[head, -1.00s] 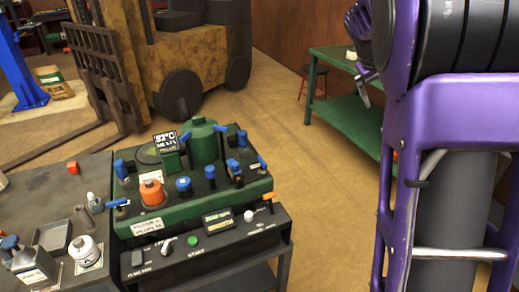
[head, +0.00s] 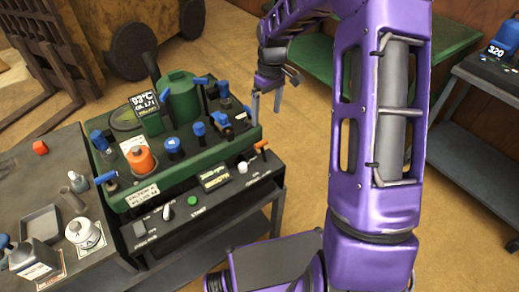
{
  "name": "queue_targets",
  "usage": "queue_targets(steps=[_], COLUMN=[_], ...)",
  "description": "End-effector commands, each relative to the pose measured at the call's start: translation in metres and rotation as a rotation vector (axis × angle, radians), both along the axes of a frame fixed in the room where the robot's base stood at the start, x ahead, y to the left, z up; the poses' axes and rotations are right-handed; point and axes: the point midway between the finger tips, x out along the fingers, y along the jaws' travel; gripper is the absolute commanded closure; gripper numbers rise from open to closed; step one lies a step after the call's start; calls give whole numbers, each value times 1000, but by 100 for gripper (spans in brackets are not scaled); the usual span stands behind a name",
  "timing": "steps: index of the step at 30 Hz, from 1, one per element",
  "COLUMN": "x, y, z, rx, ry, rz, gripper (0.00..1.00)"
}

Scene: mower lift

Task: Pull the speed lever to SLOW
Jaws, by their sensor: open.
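The green-topped machine (head: 190,160) stands at left of centre in the head view, with a dark front control panel (head: 220,180). An orange-tipped lever (head: 262,146) stands up at the panel's right end; it may be the speed lever, but I cannot read its markings. A white knob (head: 242,167) is just left of it. My gripper (head: 266,108) is open and empty, fingers pointing down, above and behind the orange-tipped lever in the picture. It appears apart from the lever. My purple arm covers the area to the right.
Blue-handled valves and an orange cap (head: 141,158) crowd the machine's top. A grey bench (head: 40,170) with a tray and bottles adjoins it at left. A green table (head: 330,60) is behind; a dark cart (head: 480,140) is at right. Floor right of the machine looks clear.

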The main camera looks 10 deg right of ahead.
Motion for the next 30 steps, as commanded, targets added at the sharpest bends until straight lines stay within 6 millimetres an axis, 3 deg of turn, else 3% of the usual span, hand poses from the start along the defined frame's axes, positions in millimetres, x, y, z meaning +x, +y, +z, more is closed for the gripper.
queue_targets(steps=[18, 24, 30], x=[-7, -7, -7], y=[9, 11, 11], z=[-129, -153, -160], rx=[-1, -1, -2], ry=[3, 0, -1], rz=[0, 0, 0], gripper=[0, 0, 0])
